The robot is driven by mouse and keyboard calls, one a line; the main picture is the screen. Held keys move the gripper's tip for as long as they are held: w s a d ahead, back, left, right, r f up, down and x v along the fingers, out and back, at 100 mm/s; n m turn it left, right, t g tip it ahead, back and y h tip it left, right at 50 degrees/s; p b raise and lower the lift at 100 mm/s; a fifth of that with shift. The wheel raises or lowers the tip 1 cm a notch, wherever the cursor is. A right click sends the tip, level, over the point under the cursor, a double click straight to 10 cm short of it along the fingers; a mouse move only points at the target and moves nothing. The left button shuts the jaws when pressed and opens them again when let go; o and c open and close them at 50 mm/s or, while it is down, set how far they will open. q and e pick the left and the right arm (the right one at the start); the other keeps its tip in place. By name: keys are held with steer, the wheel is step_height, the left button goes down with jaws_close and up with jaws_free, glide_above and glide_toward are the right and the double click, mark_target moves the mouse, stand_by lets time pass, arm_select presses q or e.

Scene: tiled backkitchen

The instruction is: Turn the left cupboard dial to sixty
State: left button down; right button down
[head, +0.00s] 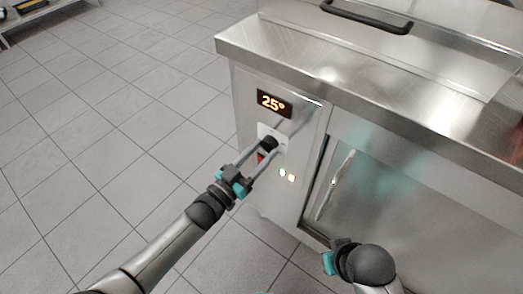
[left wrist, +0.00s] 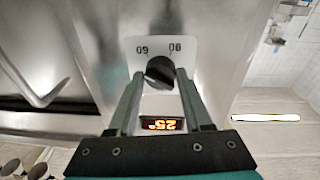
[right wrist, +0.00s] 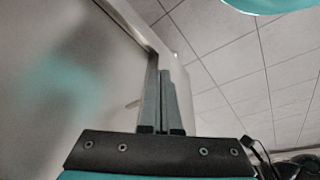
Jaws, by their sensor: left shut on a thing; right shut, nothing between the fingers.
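The black dial (head: 269,142) sits on a white plate on the steel cupboard's front, below a lit display (head: 274,103) reading 25°. In the left wrist view the dial (left wrist: 160,70) is between the fingers, with printed numbers on the plate (left wrist: 160,47) beyond it; where its pointer stands I cannot tell. My left gripper (head: 260,150) is shut on the dial. The display (left wrist: 162,123) shows upside down there. My right gripper (right wrist: 168,78) is shut and empty, low in front of the cupboard; its fingers are mostly hidden in the head view.
The cupboard door's bar handle (head: 335,184) is to the right. The steel worktop (head: 330,75) overhangs the panel. Open tiled floor (head: 100,120) lies to the left.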

arm_select(q)
steer(key=m, duration=0.4)
steer(key=shift+a+g+p, duration=0.1)
steer(key=shift+g+p, duration=0.2)
steer(key=shift+g, duration=0.1)
arm_select(e)
steer(key=shift+s+d+f, duration=0.1)
steer(key=shift+s+f, duration=0.05)
steer(key=shift+f, duration=0.6)
arm_select(q)
steer(key=shift+w, duration=0.1)
arm_select(e)
steer(key=shift+f, duration=0.15)
arm_select(q)
steer(key=shift+c, duration=1.7)
jaws_free()
steer(key=p+v, duration=0.3)
steer(key=v, duration=1.2)
steer(key=shift+a+p, duration=0.15)
steer(key=shift+p, duration=0.25)
arm_select(e)
steer(key=s+d+f+g, duration=0.1)
steer(key=s+f, duration=0.2)
steer(key=f, duration=0.4)
steer(key=shift+s, duration=0.3)
